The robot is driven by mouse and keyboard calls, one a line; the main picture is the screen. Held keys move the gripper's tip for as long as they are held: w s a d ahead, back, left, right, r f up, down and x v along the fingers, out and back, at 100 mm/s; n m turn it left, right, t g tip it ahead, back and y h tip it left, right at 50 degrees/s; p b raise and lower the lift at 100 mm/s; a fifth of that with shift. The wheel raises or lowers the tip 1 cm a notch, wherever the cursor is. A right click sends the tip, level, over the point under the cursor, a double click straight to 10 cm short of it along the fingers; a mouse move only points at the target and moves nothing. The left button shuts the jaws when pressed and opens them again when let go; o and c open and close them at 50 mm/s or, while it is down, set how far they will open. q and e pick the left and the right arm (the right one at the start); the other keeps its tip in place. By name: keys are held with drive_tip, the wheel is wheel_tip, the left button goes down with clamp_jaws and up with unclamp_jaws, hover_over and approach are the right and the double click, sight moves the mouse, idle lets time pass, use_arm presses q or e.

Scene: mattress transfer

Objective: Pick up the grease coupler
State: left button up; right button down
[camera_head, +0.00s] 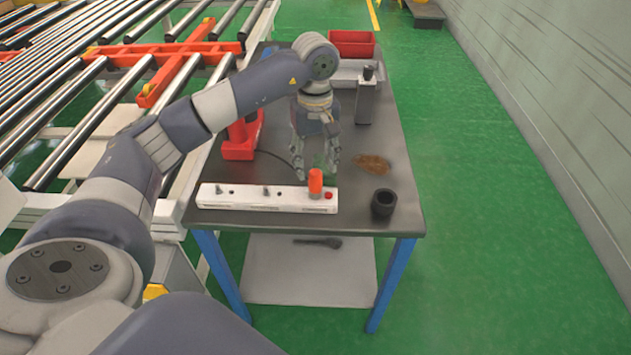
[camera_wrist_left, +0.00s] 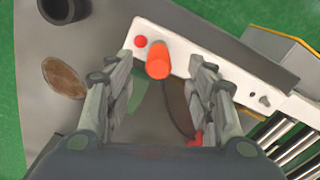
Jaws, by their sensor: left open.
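No part is clearly recognisable as the grease coupler. An orange cylinder (camera_head: 315,183) stands at the right end of a white bar (camera_head: 250,199) on the table; it also shows in the left wrist view (camera_wrist_left: 158,62). My left gripper (camera_head: 316,168) points down just behind the orange cylinder. Its two fingers are spread and nothing is gripped. In the left wrist view, the orange cylinder lies ahead between the fingertips (camera_wrist_left: 165,72). A small translucent green item (camera_wrist_left: 138,95) shows between the fingers, partly hidden. My right gripper is out of view.
A black cup (camera_head: 383,204) stands at the table's front right corner. A brown patch (camera_head: 371,165) lies behind it. A grey post with a black top (camera_head: 366,98), a red bin (camera_head: 351,44) and a red tool (camera_head: 240,140) are farther back. A roller conveyor (camera_head: 80,110) adjoins the left.

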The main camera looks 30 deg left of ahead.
sight(315, 182)
use_arm(q)
drive_tip(key=shift+f, duration=0.85)
drive_tip(key=shift+f+p, duration=0.85)
drive_tip(key=shift+f, duration=1.8)
clamp_jaws()
